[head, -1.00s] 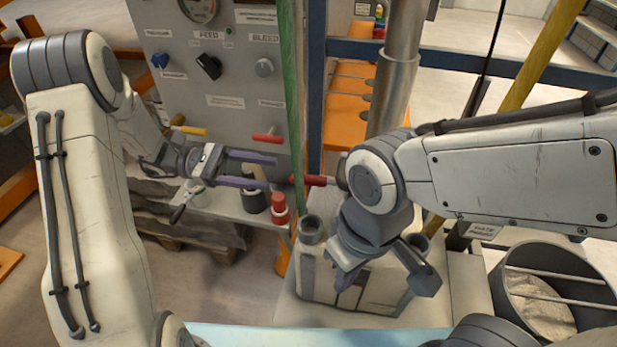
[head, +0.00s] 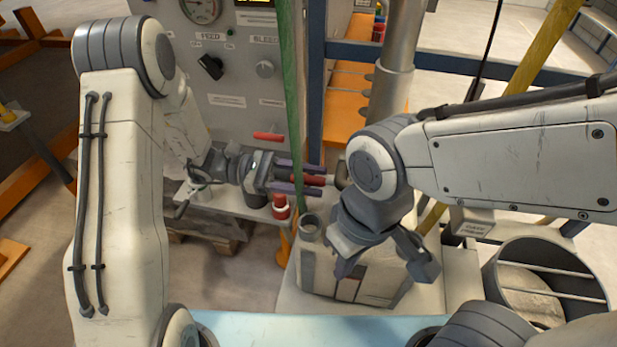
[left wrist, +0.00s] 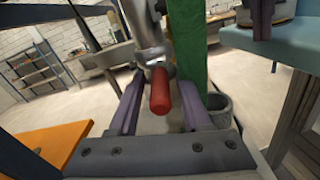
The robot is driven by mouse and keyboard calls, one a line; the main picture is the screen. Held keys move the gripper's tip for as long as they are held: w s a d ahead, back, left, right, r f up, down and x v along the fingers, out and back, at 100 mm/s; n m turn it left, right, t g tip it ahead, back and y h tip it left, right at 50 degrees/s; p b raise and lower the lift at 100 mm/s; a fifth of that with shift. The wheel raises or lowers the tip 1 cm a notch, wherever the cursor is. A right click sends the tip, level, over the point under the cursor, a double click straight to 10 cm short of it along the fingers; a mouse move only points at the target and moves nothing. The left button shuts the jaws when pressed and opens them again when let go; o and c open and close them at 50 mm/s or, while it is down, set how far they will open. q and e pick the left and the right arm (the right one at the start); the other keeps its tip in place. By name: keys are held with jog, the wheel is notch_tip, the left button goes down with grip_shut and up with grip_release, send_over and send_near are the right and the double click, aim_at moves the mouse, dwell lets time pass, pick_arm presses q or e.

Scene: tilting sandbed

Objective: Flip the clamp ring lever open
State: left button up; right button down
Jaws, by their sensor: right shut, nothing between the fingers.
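The clamp ring lever is a red cylindrical grip (head: 312,181) beside the steel pipe (head: 391,95); the lever also shows end-on in the left wrist view (left wrist: 160,92). The metal ring part (left wrist: 153,50) lies behind the grip there, and my right arm partly hides this area in the head view. My left gripper (head: 322,180) has its purple fingers on either side of the red grip, with gaps visible on both sides in the left wrist view (left wrist: 160,105). It is open. My right gripper (head: 385,264) is shut and empty, low in front of the pipe.
A green strap (head: 289,90) hangs close to my left gripper. Behind stands a grey control panel (head: 235,120) with knobs. A white container (head: 350,277) sits below my right gripper, and a round bin (head: 535,290) of sand is at right.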

pick_arm(q)
grip_shut()
jog(key=shift+r, duration=0.1)
dwell(1.1)
